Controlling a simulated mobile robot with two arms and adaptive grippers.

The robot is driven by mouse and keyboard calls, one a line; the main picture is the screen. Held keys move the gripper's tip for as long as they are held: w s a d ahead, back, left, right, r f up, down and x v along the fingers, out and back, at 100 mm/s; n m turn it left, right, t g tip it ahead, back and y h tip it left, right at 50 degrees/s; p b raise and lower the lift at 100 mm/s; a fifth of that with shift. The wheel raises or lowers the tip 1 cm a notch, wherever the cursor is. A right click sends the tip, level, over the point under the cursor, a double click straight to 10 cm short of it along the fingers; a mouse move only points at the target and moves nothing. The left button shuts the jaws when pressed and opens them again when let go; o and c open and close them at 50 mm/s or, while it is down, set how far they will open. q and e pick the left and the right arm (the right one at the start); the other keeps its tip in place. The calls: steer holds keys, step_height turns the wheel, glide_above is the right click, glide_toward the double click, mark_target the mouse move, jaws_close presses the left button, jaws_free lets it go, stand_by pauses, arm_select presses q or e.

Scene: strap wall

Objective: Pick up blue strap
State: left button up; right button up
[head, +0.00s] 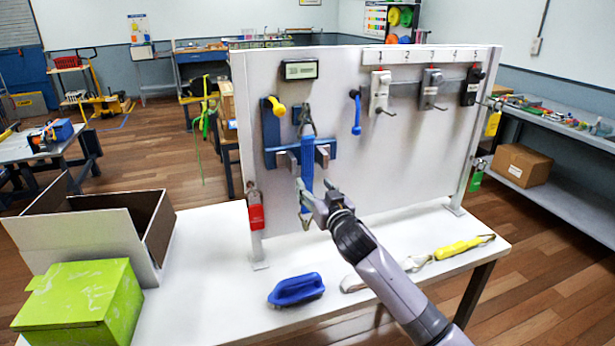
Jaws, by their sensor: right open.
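The blue strap (307,168) hangs upright on the white panel (345,150), in front of a blue bracket (268,132) with two metal-grey blocks. A metal clip is at its top and a metal hook shows at its lower end. My right gripper (312,200) is open at the strap's lower part, its fingers close to the strap just above the lower hook. I cannot tell whether the fingers touch it. My left gripper is not in view.
The panel stands on a white table (215,240). A blue-handled brush (296,290) and a yellow-handled strap (460,246) lie in front. An open cardboard box (85,235) and a green box (80,300) stand left. A red tag (256,212) hangs on the left post.

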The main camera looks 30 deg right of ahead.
mark_target(308, 181)
steer(key=shift+w+d+p, duration=0.1)
steer(key=shift+w+p, duration=0.25)
steer(key=shift+w, duration=0.25)
steer(key=x, duration=0.2)
steer(key=p+x, duration=0.1)
steer(key=x, duration=0.1)
steer(key=shift+f, duration=0.3)
steer(key=shift+c, duration=0.4)
steer(key=shift+r, duration=0.1)
jaws_close()
